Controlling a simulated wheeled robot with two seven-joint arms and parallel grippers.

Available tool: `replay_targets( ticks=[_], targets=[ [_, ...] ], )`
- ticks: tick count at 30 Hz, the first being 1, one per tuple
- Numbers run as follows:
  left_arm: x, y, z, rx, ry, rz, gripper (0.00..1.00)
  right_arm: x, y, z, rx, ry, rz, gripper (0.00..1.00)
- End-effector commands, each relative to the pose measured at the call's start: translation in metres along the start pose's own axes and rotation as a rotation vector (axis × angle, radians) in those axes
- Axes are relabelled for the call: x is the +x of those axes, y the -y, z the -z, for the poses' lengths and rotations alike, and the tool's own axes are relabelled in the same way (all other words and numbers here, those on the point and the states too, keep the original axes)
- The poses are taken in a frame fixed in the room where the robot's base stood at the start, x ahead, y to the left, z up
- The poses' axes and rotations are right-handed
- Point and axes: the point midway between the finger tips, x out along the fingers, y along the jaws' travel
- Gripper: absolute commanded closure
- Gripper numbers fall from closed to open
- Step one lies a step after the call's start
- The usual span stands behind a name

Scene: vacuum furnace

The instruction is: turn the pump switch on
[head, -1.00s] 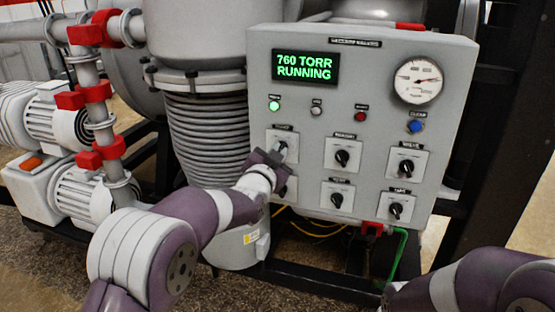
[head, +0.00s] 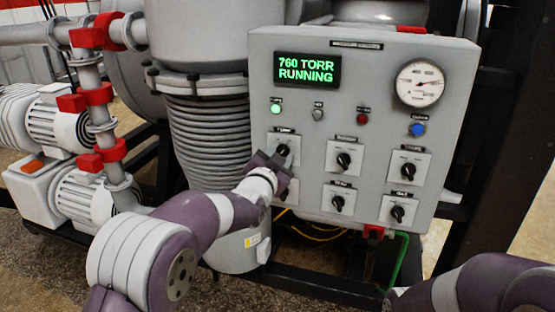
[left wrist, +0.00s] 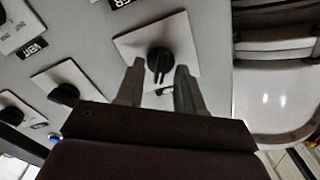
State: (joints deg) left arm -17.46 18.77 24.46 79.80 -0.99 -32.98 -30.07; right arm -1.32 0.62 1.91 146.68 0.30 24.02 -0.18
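The upper-left switch (head: 283,149) on the grey control panel is a black knob on a white plate. Its label is too small to read, so I cannot confirm it is the pump switch. My left gripper (head: 275,160) is just in front of and below this knob. In the left wrist view, the left gripper (left wrist: 160,72) is open, with one finger on each side of the knob (left wrist: 159,61) and visible gaps. My right arm (head: 470,285) shows at the lower right; its gripper is out of view. The display (head: 306,69) reads "760 TORR RUNNING".
Several similar knobs, a pressure gauge (head: 419,83), a blue button (head: 417,130) and a lit green lamp (head: 276,108) are on the panel. A ribbed bellows (head: 212,140) stands close at left. A green cable (head: 399,262) hangs below.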

Motion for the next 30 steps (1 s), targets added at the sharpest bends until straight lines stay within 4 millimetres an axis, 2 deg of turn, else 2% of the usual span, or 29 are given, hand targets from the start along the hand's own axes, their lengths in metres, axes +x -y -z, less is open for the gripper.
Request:
replay_targets(
  ticks=[5,12,18,22,30],
  targets=[
    [-0.020,-0.001,-0.001,0.000,-0.001,0.001,0.63,0.008,0.000,-0.001,0.000,0.000,0.000,0.57],
    [-0.085,-0.001,-0.002,0.000,-0.001,0.001,0.63,0.023,0.000,-0.003,0.000,0.000,0.000,0.57],
    [-0.120,-0.001,-0.001,0.000,0.000,0.000,0.63,0.028,0.000,-0.003,0.000,0.000,0.000,0.57],
    [-0.127,0.000,-0.001,0.000,0.000,0.000,0.63,0.029,0.000,-0.003,0.000,0.000,0.000,0.57],
    [-0.126,-0.001,-0.002,-0.015,0.007,-0.004,0.63,0.028,0.000,-0.003,0.000,0.000,0.000,0.57]
  ],
)
